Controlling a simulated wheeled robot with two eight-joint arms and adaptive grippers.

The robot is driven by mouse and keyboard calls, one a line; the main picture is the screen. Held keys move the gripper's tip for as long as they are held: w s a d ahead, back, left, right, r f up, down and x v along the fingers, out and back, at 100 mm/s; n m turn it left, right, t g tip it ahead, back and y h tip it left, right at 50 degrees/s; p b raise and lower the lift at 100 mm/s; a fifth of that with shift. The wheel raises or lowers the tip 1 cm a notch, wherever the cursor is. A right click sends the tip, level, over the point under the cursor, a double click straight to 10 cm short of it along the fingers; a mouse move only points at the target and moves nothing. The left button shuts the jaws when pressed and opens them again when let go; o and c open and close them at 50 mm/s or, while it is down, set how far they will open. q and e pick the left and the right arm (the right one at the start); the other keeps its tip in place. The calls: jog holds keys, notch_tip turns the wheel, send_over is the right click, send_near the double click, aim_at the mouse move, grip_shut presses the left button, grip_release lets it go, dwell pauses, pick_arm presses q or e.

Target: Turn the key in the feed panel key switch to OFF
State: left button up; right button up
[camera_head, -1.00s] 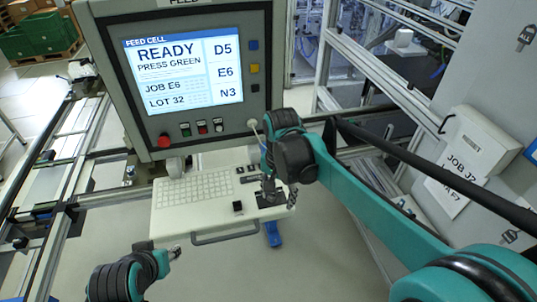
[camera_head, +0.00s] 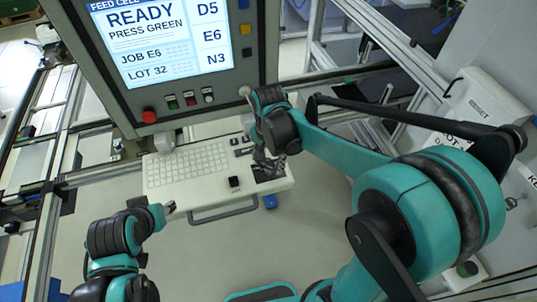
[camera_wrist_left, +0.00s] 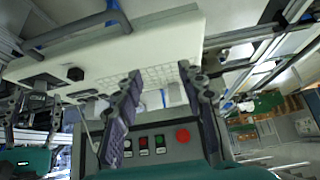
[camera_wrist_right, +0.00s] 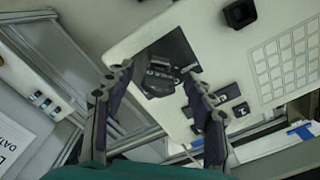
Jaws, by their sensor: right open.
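The feed panel (camera_head: 225,115) has a lit screen reading READY, PRESS GREEN. Under the screen sit a red mushroom button (camera_head: 149,116) and a row of small controls (camera_head: 190,100). On the white keyboard shelf (camera_head: 180,205) is a dark plate (camera_wrist_right: 178,45) with a raised dark fitting (camera_wrist_right: 158,80); I cannot tell for sure whether this is the key switch. My right gripper (camera_head: 272,168) is over that plate, its open fingers on either side of the fitting in the right wrist view (camera_wrist_right: 158,70). My left gripper (camera_head: 170,208) is open and empty, left of the shelf's front handle.
The shelf carries a keypad (camera_head: 188,165), a black square knob (camera_head: 234,182) and small switches (camera_wrist_right: 232,98). A grey handle (camera_head: 224,213) runs along its front edge. Metal rails stand left and right. The floor in front is clear.

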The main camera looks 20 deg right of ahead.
jog(key=shift+s+f, duration=0.15)
jog(key=c, duration=1.2)
jog(key=n, duration=0.4)
jog(key=shift+b, duration=0.3)
jog(key=shift+c, duration=0.2)
jog(key=n, duration=0.4)
jog(key=shift+n+b, duration=0.3)
jog(key=o, duration=0.8)
jog(key=shift+n, duration=0.3)
jog(key=o, duration=0.9)
